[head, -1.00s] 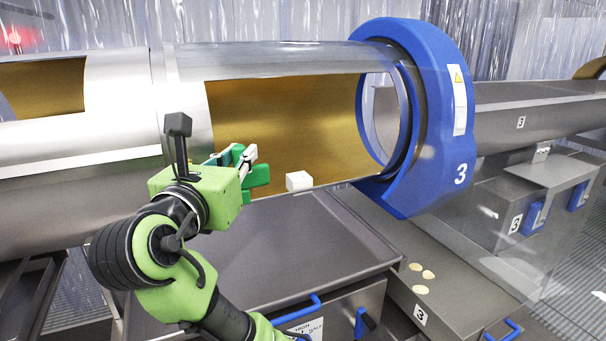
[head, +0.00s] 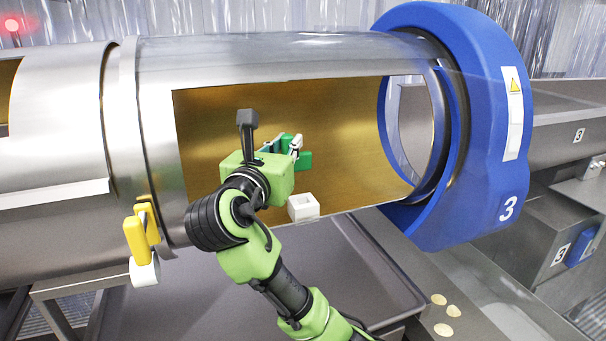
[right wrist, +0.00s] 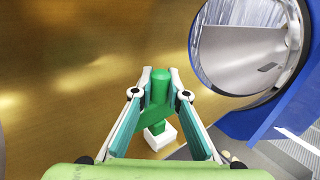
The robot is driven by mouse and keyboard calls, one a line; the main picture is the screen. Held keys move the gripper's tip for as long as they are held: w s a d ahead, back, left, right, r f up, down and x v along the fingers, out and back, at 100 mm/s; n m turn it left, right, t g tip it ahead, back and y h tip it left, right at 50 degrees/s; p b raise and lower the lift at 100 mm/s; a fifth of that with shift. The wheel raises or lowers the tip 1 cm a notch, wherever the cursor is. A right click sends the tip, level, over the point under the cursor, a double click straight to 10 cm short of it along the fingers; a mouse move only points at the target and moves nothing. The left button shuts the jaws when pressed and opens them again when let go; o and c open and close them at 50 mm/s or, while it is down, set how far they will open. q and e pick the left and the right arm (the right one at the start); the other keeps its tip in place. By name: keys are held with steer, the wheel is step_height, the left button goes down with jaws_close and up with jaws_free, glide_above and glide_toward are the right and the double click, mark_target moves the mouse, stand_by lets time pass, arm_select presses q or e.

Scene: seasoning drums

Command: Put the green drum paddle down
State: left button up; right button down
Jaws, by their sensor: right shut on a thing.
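The green drum paddle (head: 304,160) is in the jaws of my right gripper (head: 290,148), in front of the drum's opening. In the right wrist view the paddle (right wrist: 159,88) stands between the two fingers of the gripper (right wrist: 160,82), which are shut on it. A white block (head: 304,208) with a square recess in its top sits at the opening's lower edge, below and slightly right of the gripper. In the right wrist view the white block (right wrist: 160,138) shows beyond the paddle, partly covered by it; whether they touch is unclear. My left gripper is out of view.
The steel drum (head: 260,55) has a golden inside (head: 345,125) and a blue ring (head: 490,130) marked 3 at right. A yellow paddle (head: 135,240) with a white block (head: 145,272) is at left. Tan chips (head: 443,331) lie on the lower right surface.

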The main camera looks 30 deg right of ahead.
mark_target(301, 159)
steer(key=w+d+f, duration=0.1)
steer(key=f, duration=0.1)
steer(key=w+d+f, duration=0.1)
steer(key=d, duration=0.1)
steer(key=w+d+f, duration=0.1)
steer(key=d+f, duration=0.1)
steer(key=shift+d+f, duration=0.1)
steer(key=shift+f, duration=0.25)
steer(key=f, duration=0.1)
steer(key=f+p, duration=0.1)
steer(key=f, duration=0.2)
steer(key=shift+w+d, duration=0.1)
steer(key=shift+d, duration=0.25)
steer(key=shift+a+f, duration=0.1)
steer(key=shift+f, duration=0.1)
steer(key=c, duration=2.4)
jaws_free()
steer(key=shift+w+f, duration=0.1)
steer(key=shift+w, duration=0.05)
steer(key=o, duration=0.4)
steer(key=shift+d, duration=0.2)
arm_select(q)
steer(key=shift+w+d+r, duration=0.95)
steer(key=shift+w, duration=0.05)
